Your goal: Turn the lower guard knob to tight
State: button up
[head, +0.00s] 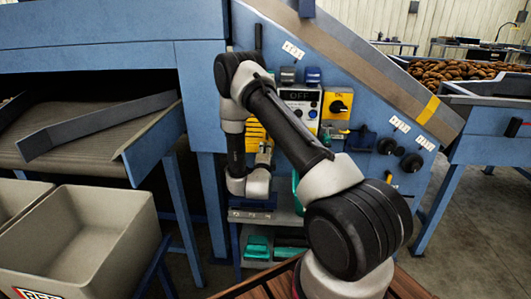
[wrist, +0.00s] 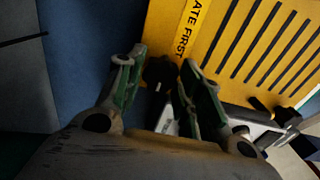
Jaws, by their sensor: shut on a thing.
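The lower guard knob (wrist: 158,72) is a small dark knob at the corner of the yellow slotted guard (wrist: 240,45) in the wrist view. My gripper (wrist: 160,68) has its two green-grey fingers on either side of the knob, shut on it. The dark knob's markings and turn position cannot be read. In the head view the guard (head: 254,136) shows only partly behind my arm. There my gripper (head: 264,155) is small in front of the guard's lower part, and the knob is hidden.
A control panel (head: 299,100) reading OFF and a yellow switch box (head: 337,104) sit right of the guard. Black knobs (head: 387,146) are further right. A shelf with green items (head: 257,247) lies below. A grey crate (head: 85,240) stands at lower left.

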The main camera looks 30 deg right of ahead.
dwell(0.5)
jog(key=o, duration=1)
jog(key=shift+o, duration=0.2)
jog(key=v, duration=1.2)
